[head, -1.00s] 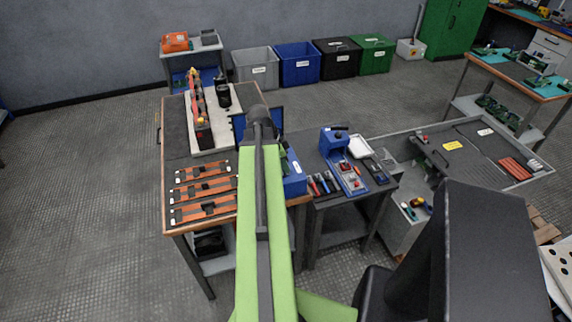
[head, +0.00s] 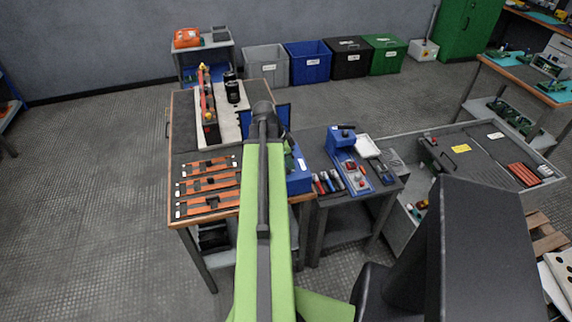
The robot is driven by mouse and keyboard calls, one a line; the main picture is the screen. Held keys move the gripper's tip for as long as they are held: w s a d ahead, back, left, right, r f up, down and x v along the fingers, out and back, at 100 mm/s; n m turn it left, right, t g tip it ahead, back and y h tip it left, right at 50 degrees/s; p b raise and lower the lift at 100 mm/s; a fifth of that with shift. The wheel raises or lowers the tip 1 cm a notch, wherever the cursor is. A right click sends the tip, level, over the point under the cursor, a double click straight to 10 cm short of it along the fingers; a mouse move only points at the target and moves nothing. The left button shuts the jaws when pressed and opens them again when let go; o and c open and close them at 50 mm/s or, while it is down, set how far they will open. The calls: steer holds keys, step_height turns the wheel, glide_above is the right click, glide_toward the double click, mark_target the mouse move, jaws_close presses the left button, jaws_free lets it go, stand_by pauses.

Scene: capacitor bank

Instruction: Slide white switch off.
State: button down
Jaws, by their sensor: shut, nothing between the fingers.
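No white switch can be made out at this size. The capacitor bank, a row of red and dark parts (head: 208,100), stands on a white base plate (head: 232,127) at the back of the wooden-edged workbench (head: 183,140). Several orange strips with black parts and small white ends (head: 207,184) lie at the bench's front left. My green arm reaches forward over the bench's right side, its dark joint just right of the white plate. My gripper is hidden beyond the arm, so its jaws and any contact do not show.
A black cylinder (head: 233,92) stands right of the bank. A blue box (head: 299,178) sits by my arm. A side table (head: 322,150) holds a blue fixture (head: 341,139) and hand tools. Bins line the back wall. The floor left of the bench is clear.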

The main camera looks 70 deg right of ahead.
steer(key=shift+s+d+r+p, duration=0.45)
steer(key=shift+s+r+p, duration=0.25)
steer(key=p+v, duration=0.8)
steer(key=shift+w+a+r, duration=0.25)
steer(key=shift+r, duration=0.05)
steer(key=shift+w, duration=0.1)
